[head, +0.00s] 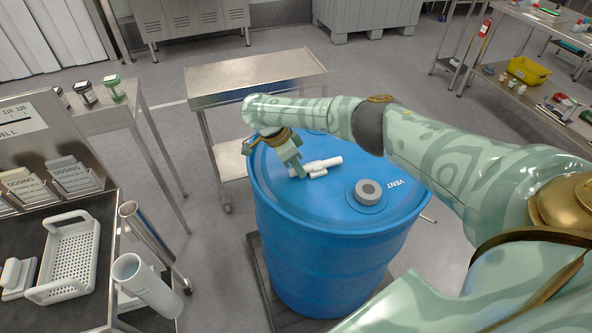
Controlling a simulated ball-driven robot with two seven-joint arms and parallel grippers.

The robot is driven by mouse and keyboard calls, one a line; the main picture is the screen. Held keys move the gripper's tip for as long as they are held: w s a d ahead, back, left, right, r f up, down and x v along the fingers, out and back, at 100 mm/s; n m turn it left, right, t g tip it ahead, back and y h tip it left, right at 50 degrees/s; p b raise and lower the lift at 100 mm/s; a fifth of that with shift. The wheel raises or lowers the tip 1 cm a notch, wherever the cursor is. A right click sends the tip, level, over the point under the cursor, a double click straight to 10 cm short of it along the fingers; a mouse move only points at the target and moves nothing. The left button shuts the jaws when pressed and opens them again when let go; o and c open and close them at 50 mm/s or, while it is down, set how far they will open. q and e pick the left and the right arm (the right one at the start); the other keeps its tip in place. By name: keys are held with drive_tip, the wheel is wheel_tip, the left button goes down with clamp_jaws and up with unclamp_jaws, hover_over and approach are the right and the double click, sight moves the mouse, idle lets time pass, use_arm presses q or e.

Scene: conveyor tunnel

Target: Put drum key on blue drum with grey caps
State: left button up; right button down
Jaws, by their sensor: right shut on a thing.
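The blue drum (318,262) stands upright in the middle of the head view, with a grey cap (368,190) on the near right of its lid beside the word VENT. The drum key (328,163), a white piece with a bar and short stubs, is at the lid's centre. My right gripper (297,172) is over the lid and shut on the left end of the drum key. The key looks to be at or just above the lid; I cannot tell whether it touches. My arm hides the far side of the lid. My left gripper is not in view.
A steel cart (250,76) stands behind the drum. At left, a dark bench holds a white basket (66,255), with white and steel tubes (145,282) at its edge. Jars (113,88) stand on a side table. A yellow bin (528,70) is on the right bench.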

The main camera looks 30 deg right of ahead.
drive_tip(key=shift+r, duration=0.15)
drive_tip(key=c, duration=1.3)
unclamp_jaws()
drive_tip(key=shift+s+a, duration=0.1)
